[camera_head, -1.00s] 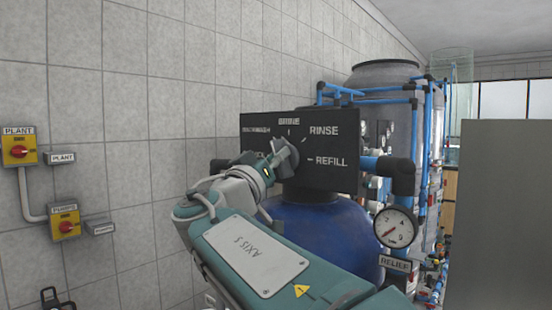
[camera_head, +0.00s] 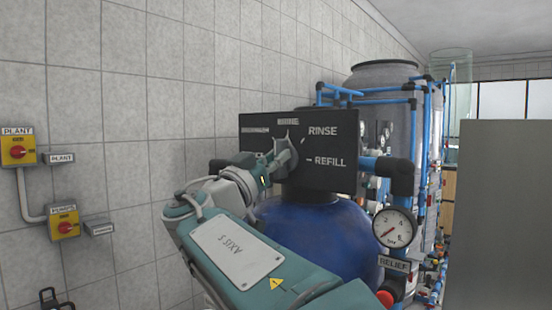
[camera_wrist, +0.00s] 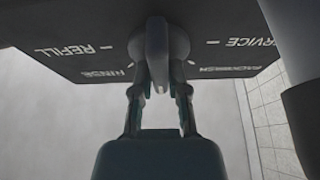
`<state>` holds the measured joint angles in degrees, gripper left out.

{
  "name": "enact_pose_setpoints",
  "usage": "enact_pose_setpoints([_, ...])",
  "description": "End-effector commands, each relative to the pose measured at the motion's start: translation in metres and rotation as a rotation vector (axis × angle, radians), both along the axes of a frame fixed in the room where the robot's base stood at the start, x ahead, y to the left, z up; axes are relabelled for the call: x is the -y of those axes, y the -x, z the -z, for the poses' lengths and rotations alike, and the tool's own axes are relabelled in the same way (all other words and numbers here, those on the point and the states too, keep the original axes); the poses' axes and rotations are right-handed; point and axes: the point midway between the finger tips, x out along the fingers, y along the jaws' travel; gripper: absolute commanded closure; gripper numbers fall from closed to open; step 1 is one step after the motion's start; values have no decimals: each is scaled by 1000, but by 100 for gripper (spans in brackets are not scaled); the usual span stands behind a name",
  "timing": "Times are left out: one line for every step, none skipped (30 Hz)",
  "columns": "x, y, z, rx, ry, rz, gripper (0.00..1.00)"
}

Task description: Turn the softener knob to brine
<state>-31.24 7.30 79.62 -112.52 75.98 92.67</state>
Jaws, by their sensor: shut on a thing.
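The softener knob (camera_head: 289,146) is a grey bar handle on the black control panel (camera_head: 340,135). In the head view its upper end points close to upright, at the brine label (camera_head: 288,122) above it. In the wrist view the knob (camera_wrist: 157,55) stands in line with the picture's vertical. My gripper (camera_wrist: 159,90) is shut on the knob, one finger on each side. In the head view my gripper (camera_head: 277,161) reaches it from the lower left and hides part of the panel. In the wrist view the brine label is hidden behind the knob and gripper.
The panel also carries rinse (camera_head: 322,131) and refill (camera_head: 329,161) labels. A blue tank (camera_head: 315,235) stands below. A black pipe (camera_head: 400,175) and pressure gauge (camera_head: 394,229) are right of it. Plant (camera_head: 18,150) and pumps (camera_head: 64,223) switches are on the left wall.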

Motion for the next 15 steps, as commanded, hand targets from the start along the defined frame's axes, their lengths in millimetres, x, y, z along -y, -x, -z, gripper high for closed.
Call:
enact_pose_setpoints([-2, -3, 5, -12, 0, -2, 100])
enact_pose_setpoints([-2, -3, 6, -13, 0, -2, 100])
enact_pose_setpoints([-2, -3, 6, -13, 0, -2, 100])
enact_pose_setpoints([-2, -3, 6, -13, 0, -2, 76])
enact_pose_setpoints([-2, -3, 6, -13, 0, -2, 62])
enact_pose_setpoints([-2, -3, 5, -12, 1, -2, 46])
enact_pose_setpoints([-1, -2, 5, -11, 1, -2, 46])
enact_pose_setpoints([-1, -2, 4, -11, 1, -2, 46])
enact_pose_setpoints([-1, -2, 4, -9, 1, -1, 46])
enact_pose_setpoints([-1, -2, 3, -9, 1, -1, 46])
enact_pose_setpoints([-1, -2, 3, -8, 1, -1, 46])
enact_pose_setpoints([-1, -1, 3, -8, 1, -1, 46])
enact_pose_setpoints([-1, -1, 3, -6, 1, -1, 46])
enact_pose_setpoints([-1, -1, 2, -6, 0, 0, 46])
enact_pose_setpoints([0, -1, 2, -6, 0, 0, 46])
